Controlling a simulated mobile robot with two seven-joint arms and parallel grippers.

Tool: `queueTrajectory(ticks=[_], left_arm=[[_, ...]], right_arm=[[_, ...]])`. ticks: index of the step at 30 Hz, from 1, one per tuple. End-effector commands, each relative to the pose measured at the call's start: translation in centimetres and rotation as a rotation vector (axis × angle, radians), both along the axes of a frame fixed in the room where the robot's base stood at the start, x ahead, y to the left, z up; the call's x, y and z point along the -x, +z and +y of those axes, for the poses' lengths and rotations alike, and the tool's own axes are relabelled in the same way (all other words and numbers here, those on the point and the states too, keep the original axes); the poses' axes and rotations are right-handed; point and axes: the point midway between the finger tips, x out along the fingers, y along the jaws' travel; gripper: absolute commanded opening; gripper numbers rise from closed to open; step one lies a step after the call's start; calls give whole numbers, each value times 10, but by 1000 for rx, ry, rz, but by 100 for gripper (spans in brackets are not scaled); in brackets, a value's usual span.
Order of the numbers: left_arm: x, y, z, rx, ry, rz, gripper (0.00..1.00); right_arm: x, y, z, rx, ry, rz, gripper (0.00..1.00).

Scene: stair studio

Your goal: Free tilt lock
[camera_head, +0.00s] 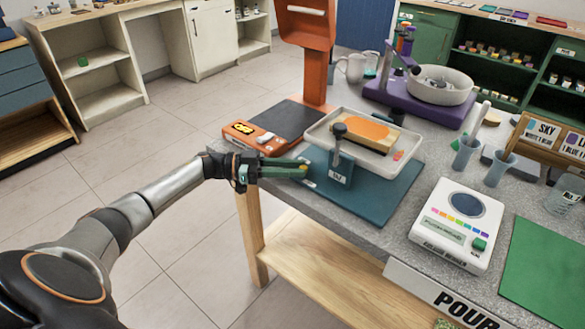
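A tilting stand with a teal base (375,205) sits at the near left edge of the grey worktop. It carries a white tray (405,165) holding an orange-topped block (362,130). A grey upright lever with a dark round knob (340,131) rises at the tray's near side, above a small labelled plate (340,175). I take this lever to be the tilt lock, but cannot be sure. My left gripper (304,170) points right, with its fingertips at the stand's left edge, left of the lever. The finger gap is too small to read. My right gripper is out of view.
An orange press (318,75) and orange control box (262,138) stand behind the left gripper. A purple machine with a white bowl (440,85) is behind the tray. A white console (458,225) and green mat (548,270) lie to the right. Open floor is left.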

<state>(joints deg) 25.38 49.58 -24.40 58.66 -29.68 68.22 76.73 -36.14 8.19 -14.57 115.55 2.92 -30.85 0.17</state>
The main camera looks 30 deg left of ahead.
Motion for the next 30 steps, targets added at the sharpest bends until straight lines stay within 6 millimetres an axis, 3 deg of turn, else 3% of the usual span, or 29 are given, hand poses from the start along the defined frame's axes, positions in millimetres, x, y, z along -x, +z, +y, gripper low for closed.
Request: queueTrajectory(ticks=[1,7,17,23,30], left_arm=[[-1,2,-1,3,-1,-4,31],[0,1,-1,2,0,-2,54],[2,0,3,0,1,0,55],[18,-1,29,-3,3,2,55],[46,-2,74,-2,3,1,55]], right_arm=[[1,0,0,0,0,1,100],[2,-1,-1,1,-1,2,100],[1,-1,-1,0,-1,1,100],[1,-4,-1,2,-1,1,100],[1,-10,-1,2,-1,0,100]])
